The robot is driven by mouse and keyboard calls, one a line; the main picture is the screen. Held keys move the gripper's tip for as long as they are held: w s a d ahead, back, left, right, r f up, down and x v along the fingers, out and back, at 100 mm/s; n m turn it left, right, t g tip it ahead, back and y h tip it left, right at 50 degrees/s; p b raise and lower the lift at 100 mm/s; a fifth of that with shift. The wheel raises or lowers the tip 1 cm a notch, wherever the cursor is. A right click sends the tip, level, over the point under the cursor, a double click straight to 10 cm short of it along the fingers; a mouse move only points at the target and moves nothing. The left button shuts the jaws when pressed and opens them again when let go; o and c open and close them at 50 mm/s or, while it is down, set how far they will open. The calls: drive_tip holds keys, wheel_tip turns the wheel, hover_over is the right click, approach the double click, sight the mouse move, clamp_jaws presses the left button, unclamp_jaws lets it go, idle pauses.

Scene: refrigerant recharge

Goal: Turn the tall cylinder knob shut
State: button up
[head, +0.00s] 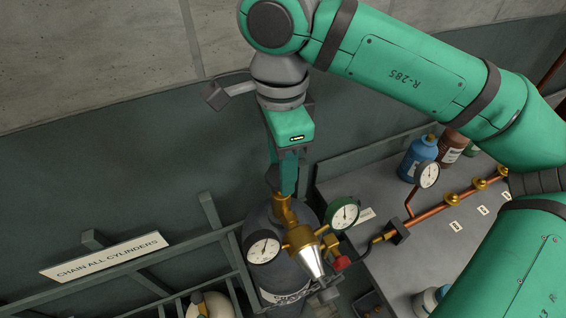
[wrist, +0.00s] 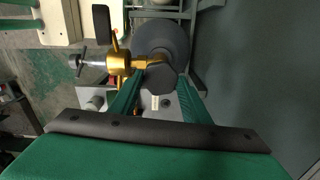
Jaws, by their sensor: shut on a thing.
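The tall dark grey cylinder (head: 258,222) stands upright by the wall rail, and its body also shows in the wrist view (wrist: 165,36). Its dark knob (wrist: 160,78) sits on top of the brass valve (head: 284,212). My gripper (head: 284,184) reaches down from above, and its two green fingers are shut on the knob. In the wrist view the fingertips lie at either side of the knob. In the head view the fingers hide part of the knob. A brass regulator (head: 301,238) with two round gauges is attached at the valve.
A grey bench (head: 400,270) at the right holds a blue bottle (head: 418,157), a brown bottle (head: 452,148) and a copper pipe (head: 430,217) with brass valves. A sign (head: 106,256) hangs on the rail. A pale cylinder (head: 210,304) stands at the bottom.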

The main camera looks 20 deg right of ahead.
drive_tip(key=m, duration=0.3)
drive_tip(key=shift+m, duration=0.4)
drive_tip(key=m, duration=0.3)
drive_tip(key=shift+m, duration=0.3)
drive_tip(key=m, duration=0.3)
drive_tip(key=shift+w+m, duration=0.1)
drive_tip(key=shift+m, duration=0.2)
drive_tip(key=shift+d+m, duration=0.15)
drive_tip(key=shift+m, duration=1.75)
drive_tip(key=o, duration=1)
drive_tip(key=shift+o, duration=0.2)
drive_tip(key=shift+a, duration=0.2)
